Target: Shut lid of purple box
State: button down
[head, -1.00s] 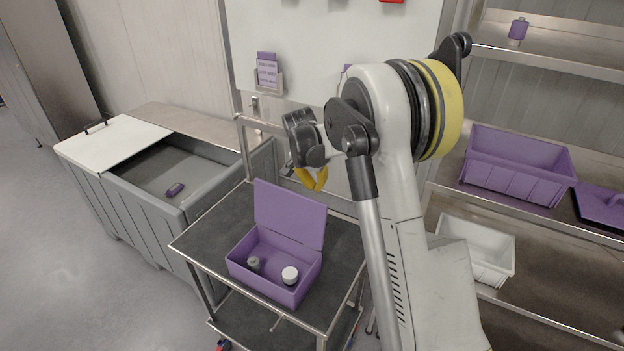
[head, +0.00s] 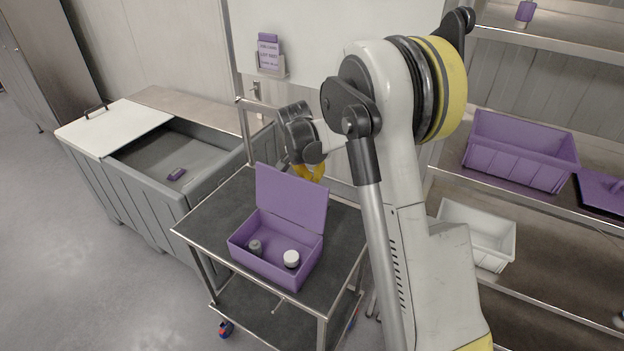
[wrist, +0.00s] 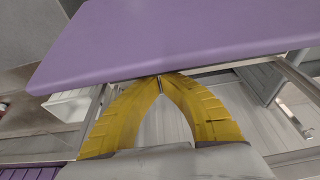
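The purple box (head: 262,262) stands on the top shelf of a cart, with its lid (head: 291,200) raised and leaning slightly back from upright. A grey small item (head: 255,247) and a white-topped one (head: 291,259) are inside it. My gripper (head: 311,172) is behind the lid at its upper edge, partly hidden by it in the head view. In the wrist view the yellow fingertips (wrist: 160,78) meet with nothing between them, right at the edge of the purple lid (wrist: 170,38). I cannot tell whether they touch it.
The cart's dark top (head: 210,215) has free room left of the box. A grey bin (head: 150,190) with a half-open white cover stands at left. Shelves at right hold a purple crate (head: 520,150) and a white tray (head: 478,238). A white panel is behind the cart.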

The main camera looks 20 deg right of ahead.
jog(key=shift+s+a+r+t+h+b, duration=0.4)
jog(key=shift+s+a+r+h+b, duration=0.1)
jog(key=shift+a+h+b, duration=0.15)
jog(key=s+a+t+h+b, duration=0.1)
jog(key=a+h+b, duration=0.1)
jog(key=b, duration=0.1)
jog(key=s+a+t+h+b, duration=0.2)
jog(key=a+b, duration=0.1)
jog(key=s+a+r+t+h+b, duration=0.1)
jog(key=s+a+h+b, duration=0.1)
jog(key=b, duration=0.1)
jog(key=shift+s+a+t+b, duration=0.2)
jog(key=shift+a+t+b, duration=0.1)
jog(key=shift+a+t, duration=0.1)
jog(key=t+h+b, duration=0.3)
jog(key=h+b, duration=0.1)
jog(key=b, duration=0.7)
send_near(297, 193)
notch_tip(297, 193, down, 3)
jog(key=a, duration=0.1)
jog(key=shift+s+a+f+b, duration=0.5)
jog(key=shift+s+a+f, duration=0.15)
jog(key=shift+s+f, duration=0.25)
